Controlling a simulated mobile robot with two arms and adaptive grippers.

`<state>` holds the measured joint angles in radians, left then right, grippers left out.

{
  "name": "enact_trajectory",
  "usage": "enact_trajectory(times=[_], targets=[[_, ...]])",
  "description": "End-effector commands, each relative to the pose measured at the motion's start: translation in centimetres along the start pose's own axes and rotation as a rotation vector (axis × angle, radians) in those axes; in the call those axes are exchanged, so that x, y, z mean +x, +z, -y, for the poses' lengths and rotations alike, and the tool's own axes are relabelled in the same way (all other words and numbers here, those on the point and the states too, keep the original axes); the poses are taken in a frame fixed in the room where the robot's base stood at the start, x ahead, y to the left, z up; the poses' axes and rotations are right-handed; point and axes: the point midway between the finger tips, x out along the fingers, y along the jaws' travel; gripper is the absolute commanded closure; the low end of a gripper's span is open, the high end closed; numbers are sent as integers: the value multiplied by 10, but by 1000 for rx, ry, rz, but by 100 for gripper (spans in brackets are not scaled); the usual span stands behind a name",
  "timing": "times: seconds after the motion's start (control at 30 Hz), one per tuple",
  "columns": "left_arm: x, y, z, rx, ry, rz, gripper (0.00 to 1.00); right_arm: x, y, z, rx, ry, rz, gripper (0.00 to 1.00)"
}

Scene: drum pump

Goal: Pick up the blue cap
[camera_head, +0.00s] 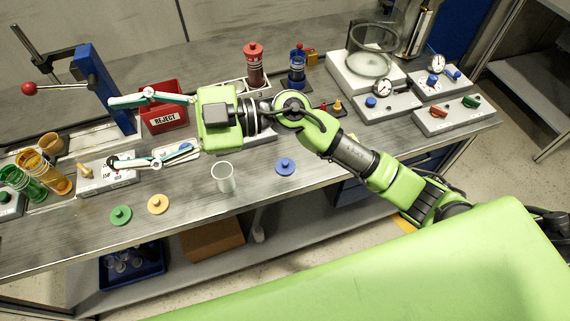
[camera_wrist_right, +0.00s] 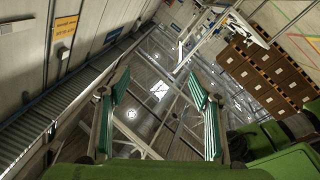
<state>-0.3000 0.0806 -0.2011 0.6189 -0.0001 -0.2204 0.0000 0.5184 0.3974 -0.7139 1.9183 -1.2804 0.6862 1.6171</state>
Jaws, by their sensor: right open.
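The blue cap (camera_head: 285,166) lies flat on the workbench near its front edge, with its small knob up. It is right of a clear empty cup (camera_head: 223,177). My right gripper (camera_head: 112,132) reaches over the bench with its fingers pointing left, wide open and empty. Its fingers are well left of the blue cap, and the cap lies below and to the right of the gripper's body. In the right wrist view the open fingers (camera_wrist_right: 158,88) frame only the distant hall; the cap is not in that view. My left gripper is not in view.
A green cap (camera_head: 120,215) and a yellow cap (camera_head: 158,204) lie front left. A red REJECT bin (camera_head: 164,107), a red bottle (camera_head: 254,64) and a blue bottle (camera_head: 297,66) stand behind. Boxes with gauges (camera_head: 440,84) stand at right. The bench around the blue cap is clear.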

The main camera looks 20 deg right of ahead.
Motion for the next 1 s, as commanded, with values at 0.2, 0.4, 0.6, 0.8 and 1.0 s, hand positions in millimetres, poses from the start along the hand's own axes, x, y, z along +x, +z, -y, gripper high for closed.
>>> enact_trajectory(times=[0.2,0.4,0.6,0.8,1.0], targets=[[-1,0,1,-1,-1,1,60,-70,114,53,77,-505,600,42],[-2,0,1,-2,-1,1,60,-200,171,22,219,-590,1231,42],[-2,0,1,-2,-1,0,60,-274,172,-7,309,-527,1560,42],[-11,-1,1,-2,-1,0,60,-286,190,3,328,-518,1607,42],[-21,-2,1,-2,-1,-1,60,-290,224,22,326,-518,1603,42]])
